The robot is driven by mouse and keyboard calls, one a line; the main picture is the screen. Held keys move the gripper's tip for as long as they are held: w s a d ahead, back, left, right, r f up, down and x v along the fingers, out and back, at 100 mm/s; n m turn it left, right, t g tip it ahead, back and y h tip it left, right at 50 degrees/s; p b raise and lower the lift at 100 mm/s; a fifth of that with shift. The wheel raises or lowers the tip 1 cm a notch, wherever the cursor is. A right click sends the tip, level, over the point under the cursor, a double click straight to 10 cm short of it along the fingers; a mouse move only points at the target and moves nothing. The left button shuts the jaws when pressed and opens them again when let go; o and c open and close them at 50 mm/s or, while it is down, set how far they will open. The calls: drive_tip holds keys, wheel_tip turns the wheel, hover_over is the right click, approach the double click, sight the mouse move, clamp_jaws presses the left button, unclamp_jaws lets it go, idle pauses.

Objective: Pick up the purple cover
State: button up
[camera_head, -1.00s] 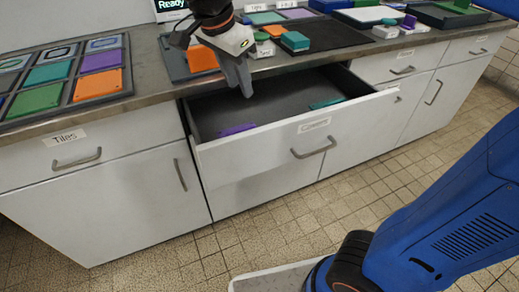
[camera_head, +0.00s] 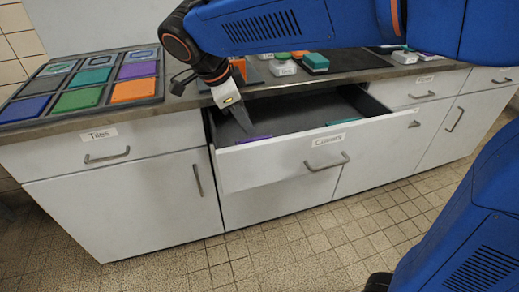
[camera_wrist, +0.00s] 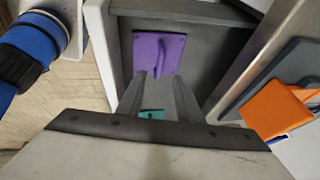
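The purple cover (camera_wrist: 149,47) lies in the open drawer; the wrist view shows it as a flat square plate with a raised purple handle. In the head view only a strip of the purple cover (camera_head: 253,139) shows behind the drawer front. My gripper (camera_head: 244,127) reaches down into the drawer at its left end, just above the purple cover. In the wrist view my gripper (camera_wrist: 161,76) has its two fingers apart with nothing held between them. The fingertips appear near the cover's edge; I cannot tell whether they touch it.
A teal cover (camera_head: 342,121) lies farther right in the drawer (camera_head: 285,163), whose front reads "Covers". The drawer walls stand close around my gripper. A tray of coloured tiles (camera_head: 83,98) is on the counter to the left. Several blocks, including a teal one (camera_head: 316,62), stand behind the drawer.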

sight(259, 139)
drive_tip(key=x, duration=0.4)
drive_tip(key=shift+w+d+f, duration=0.1)
drive_tip(key=shift+f, duration=0.15)
drive_tip(key=shift+x, duration=2.55)
drive_tip(key=shift+d+r, duration=0.15)
drive_tip(key=shift+d, duration=0.05)
clamp_jaws()
